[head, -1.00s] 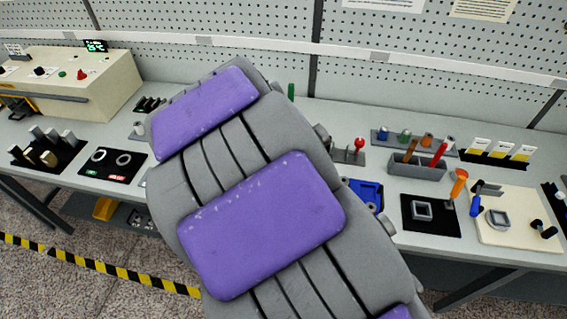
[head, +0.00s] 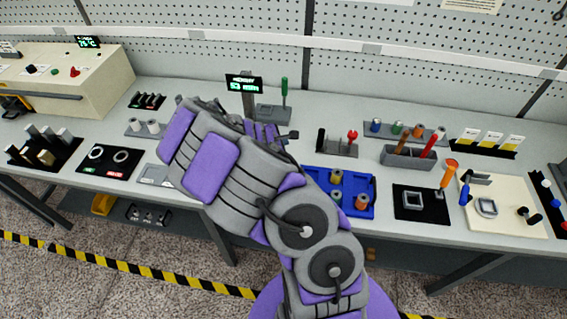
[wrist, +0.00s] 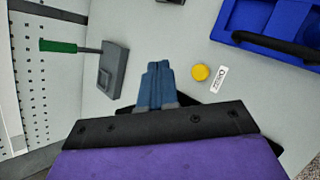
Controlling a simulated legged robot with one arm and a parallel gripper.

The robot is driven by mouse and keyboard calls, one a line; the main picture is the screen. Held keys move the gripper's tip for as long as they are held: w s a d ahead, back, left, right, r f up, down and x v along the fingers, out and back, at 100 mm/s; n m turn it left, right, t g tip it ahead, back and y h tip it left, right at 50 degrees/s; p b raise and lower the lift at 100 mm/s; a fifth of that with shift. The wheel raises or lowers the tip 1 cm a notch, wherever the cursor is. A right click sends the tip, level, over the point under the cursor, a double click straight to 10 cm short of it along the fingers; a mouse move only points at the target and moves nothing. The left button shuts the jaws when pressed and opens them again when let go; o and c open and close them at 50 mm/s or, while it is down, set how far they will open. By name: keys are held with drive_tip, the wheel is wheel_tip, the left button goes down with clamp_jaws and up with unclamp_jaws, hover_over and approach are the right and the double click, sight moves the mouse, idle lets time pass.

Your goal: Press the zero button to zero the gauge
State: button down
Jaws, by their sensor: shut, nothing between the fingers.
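The gauge's lit display (head: 243,84) stands on a post on the bench in the head view, behind my arm; its lower part is hidden. In the wrist view a round yellow button (wrist: 200,72) lies on the pale bench top, with a small white label (wrist: 219,78) to its right, too small to read surely. My gripper (wrist: 157,67) is shut and empty, its blue fingertips just left of the button and apart from it in the picture. Height above the bench is hard to tell. In the head view my arm hides the button.
A grey block with a green-handled rod (wrist: 58,46) is left of my fingertips in the wrist view. A blue tray (head: 318,207) with spools is right of my arm. Bench surface between button and block is clear.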

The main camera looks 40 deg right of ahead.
idle(0.3)
wheel_tip(320, 180, down, 9)
drive_tip(key=b, duration=0.7)
drive_tip(key=shift+r, duration=0.15)
idle(1.7)
drive_tip(key=shift+f, duration=0.35)
drive_tip(key=shift+s+f+b, duration=0.1)
drive_tip(key=shift+f+b, duration=0.35)
drive_tip(key=shift+b, duration=0.1)
idle(0.5)
drive_tip(key=shift+r, duration=0.15)
drive_tip(key=shift+r+p, duration=0.65)
drive_tip(key=shift+r, duration=0.1)
drive_tip(key=shift+r+p, duration=1.95)
drive_tip(key=shift+r, duration=0.5)
